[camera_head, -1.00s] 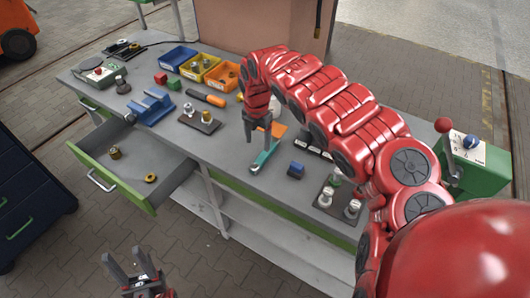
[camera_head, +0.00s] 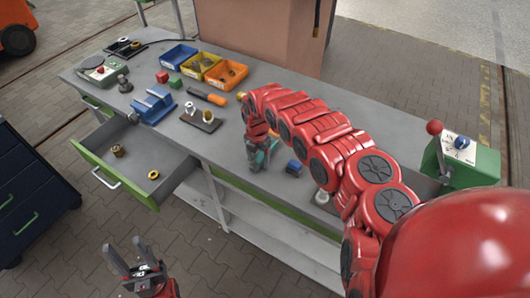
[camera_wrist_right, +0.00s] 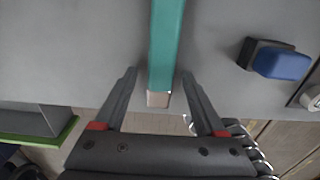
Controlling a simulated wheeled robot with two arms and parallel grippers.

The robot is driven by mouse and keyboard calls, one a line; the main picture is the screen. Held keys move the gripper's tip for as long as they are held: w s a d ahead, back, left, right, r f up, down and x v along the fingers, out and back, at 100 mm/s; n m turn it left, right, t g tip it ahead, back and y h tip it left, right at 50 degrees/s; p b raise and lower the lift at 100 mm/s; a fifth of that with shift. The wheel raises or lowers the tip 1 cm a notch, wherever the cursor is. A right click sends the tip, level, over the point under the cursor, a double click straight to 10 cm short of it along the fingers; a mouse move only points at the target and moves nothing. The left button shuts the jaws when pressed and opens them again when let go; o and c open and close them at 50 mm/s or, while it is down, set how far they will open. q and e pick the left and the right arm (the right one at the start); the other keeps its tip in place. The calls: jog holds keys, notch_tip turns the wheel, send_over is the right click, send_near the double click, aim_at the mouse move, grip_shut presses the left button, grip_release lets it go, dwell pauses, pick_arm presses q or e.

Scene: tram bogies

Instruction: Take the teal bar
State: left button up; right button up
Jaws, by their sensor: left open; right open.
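The teal bar (camera_wrist_right: 167,45) lies on the grey bench top, its pale end near the front edge in the right wrist view. My right gripper (camera_wrist_right: 159,74) is open, with one finger on each side of the bar's near end. Gaps show between bar and fingers; I cannot tell how far the fingertips are above the bench. In the head view my right gripper (camera_head: 257,163) is over the bench's front edge and mostly hides the bar. My left gripper (camera_head: 126,248) is open and empty, low in front of the bench, away from the bar.
A dark plate with fittings (camera_head: 201,118) is to the left. An open drawer (camera_head: 135,170) juts out. Coloured bins (camera_head: 226,75) stand behind.

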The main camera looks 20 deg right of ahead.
grip_shut()
dwell(0.4)
jog(key=shift+a+r, duration=0.1)
